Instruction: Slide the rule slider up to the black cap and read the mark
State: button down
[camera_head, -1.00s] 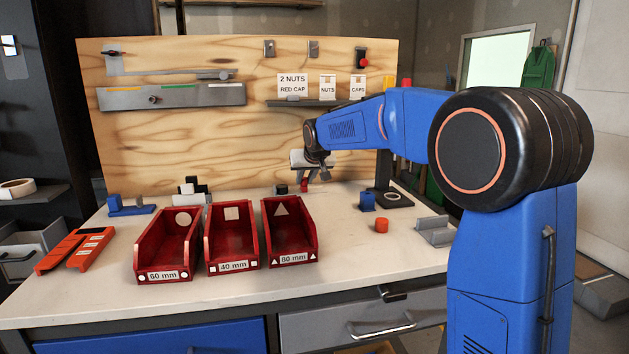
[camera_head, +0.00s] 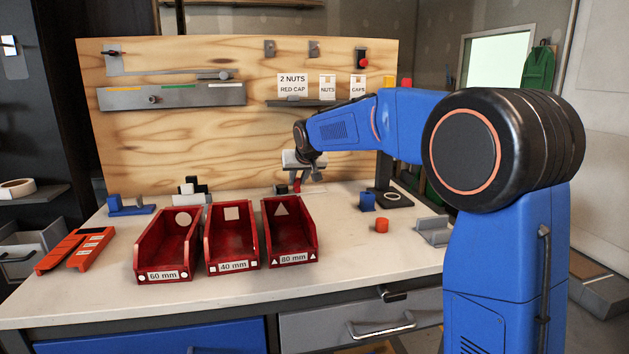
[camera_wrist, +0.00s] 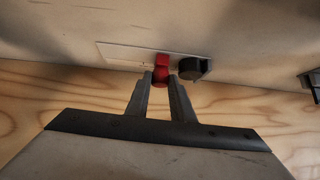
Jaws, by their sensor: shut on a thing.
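The rule (camera_wrist: 125,53) is a pale flat strip with faint marks, lying on the bench at the foot of the wooden board. The red rule slider (camera_wrist: 162,68) sits on it; in the head view the slider (camera_head: 297,188) is small. My gripper (camera_wrist: 161,79) is shut on the slider, a finger on each side; it also shows in the head view (camera_head: 298,181). The black cap (camera_wrist: 190,69) is at the rule's end, just right of the slider in the wrist view. A finger partly hides the narrow space between them. The marks are too small to read.
Three red bins (camera_head: 168,250) stand in front on the bench. A blue block (camera_head: 367,201), an orange cap (camera_head: 382,225) and a dark stand (camera_head: 384,175) are to the right. The wooden board (camera_head: 190,140) rises close behind my gripper.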

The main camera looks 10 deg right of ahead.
jog(key=shift+a, duration=1.1)
jog(key=c, duration=1.5)
grip_release()
jog(key=shift+o, duration=0.2)
